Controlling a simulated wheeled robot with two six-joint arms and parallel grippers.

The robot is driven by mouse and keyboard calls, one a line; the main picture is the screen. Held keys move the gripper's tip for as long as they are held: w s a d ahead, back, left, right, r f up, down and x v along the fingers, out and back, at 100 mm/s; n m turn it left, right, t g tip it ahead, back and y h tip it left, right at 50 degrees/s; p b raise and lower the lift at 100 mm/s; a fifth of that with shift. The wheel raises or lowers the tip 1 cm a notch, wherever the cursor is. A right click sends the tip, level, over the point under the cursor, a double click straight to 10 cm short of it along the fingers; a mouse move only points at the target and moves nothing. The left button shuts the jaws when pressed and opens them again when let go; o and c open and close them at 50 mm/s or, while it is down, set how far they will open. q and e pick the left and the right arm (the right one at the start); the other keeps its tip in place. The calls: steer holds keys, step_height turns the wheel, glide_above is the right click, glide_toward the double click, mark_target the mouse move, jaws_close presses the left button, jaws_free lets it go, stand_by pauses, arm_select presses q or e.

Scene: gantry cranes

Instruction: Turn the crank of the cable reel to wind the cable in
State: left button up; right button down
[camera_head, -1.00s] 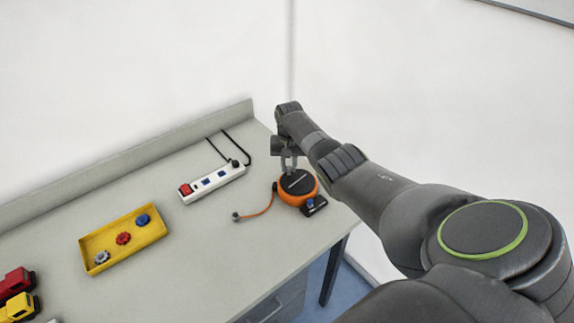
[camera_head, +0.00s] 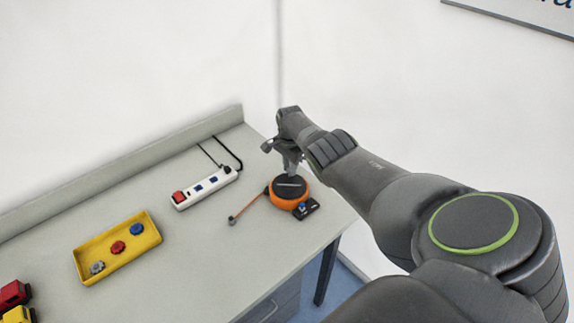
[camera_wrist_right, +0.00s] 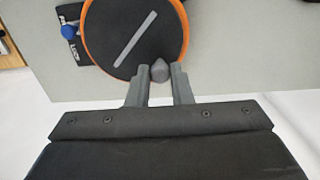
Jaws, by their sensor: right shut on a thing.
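The cable reel (camera_head: 288,201) is a round orange case with a black top, standing near the right end of the bench. In the right wrist view its black disc (camera_wrist_right: 120,25) carries a pale grey bar. The grey crank knob (camera_wrist_right: 160,70) is at the disc's edge nearest me. My right gripper (camera_wrist_right: 160,80) has a finger on each side of the knob and is shut on it. In the head view this gripper (camera_head: 291,171) reaches the reel from above. The thin orange cable (camera_head: 250,206) runs straight to its dark end (camera_head: 232,220) on the bench. My left gripper is out of view.
A black block with a blue button (camera_head: 304,209) adjoins the reel's front right. A white power strip (camera_head: 205,187) lies behind the cable. A yellow tray (camera_head: 87,246) holds small gears. Toy trucks (camera_head: 15,295) stand at left. The front middle of the bench (camera_head: 200,260) is clear.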

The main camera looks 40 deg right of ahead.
steer(key=shift+s+d+r+m, duration=0.1)
steer(key=shift+d+m, duration=0.1)
steer(key=shift+m, duration=0.4)
steer(key=c, duration=1.3)
jaws_free()
steer(key=shift+s, duration=0.1)
steer(key=shift+p, duration=0.3)
steer(key=shift+r, duration=0.35)
step_height(320, 180, up, 6)
steer(key=p, duration=0.3)
steer(key=shift+f, duration=0.2)
step_height(320, 180, up, 11)
steer(key=b, duration=0.2)
